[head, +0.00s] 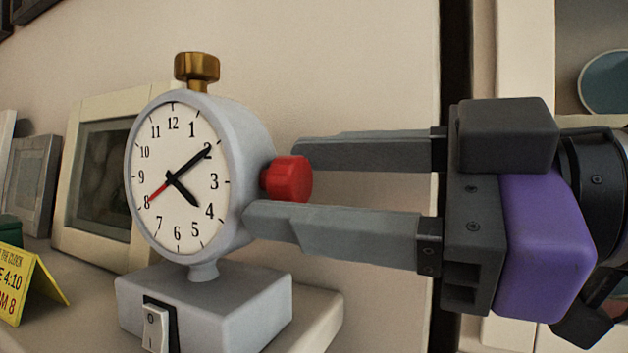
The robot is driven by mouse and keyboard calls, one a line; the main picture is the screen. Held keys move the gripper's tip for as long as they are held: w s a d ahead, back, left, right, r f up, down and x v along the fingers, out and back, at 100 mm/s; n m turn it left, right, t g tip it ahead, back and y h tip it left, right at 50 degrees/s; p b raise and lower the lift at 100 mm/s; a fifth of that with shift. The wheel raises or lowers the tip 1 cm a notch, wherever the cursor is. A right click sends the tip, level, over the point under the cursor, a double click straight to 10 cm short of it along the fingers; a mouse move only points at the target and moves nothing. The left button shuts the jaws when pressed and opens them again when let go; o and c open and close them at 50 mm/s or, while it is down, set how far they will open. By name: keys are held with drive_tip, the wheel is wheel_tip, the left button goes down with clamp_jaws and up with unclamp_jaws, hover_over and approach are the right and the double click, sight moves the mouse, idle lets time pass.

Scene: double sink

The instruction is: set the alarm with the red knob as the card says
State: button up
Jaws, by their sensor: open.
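The grey clock (187,178) stands upright on its base, its face turned toward me. The black hands point near 4 and at 2; the thin red hand (157,193) points at 8. The red knob (287,179) sticks out of the clock's right side. The yellow card (38,288) at the lower left is cut off; its visible text reads "THE CLOCK", "4:10" and "M 8". My gripper (273,184) comes from the right, open, one finger above the knob and one below. The upper finger looks apart from it; I cannot tell whether the lower one touches.
A brass knob (197,70) tops the clock. A white rocker switch (155,327) is on the front of its base. A pale picture frame (84,243) and a grey one (34,184) stand behind on the left. The wall behind my fingers is bare.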

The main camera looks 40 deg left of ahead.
drive_tip(key=b+v, duration=0.1)
drive_tip(key=v, duration=0.6)
drive_tip(key=shift+d+b, duration=0.3)
drive_tip(key=shift+d, duration=0.1)
drive_tip(key=shift+w, duration=0.1)
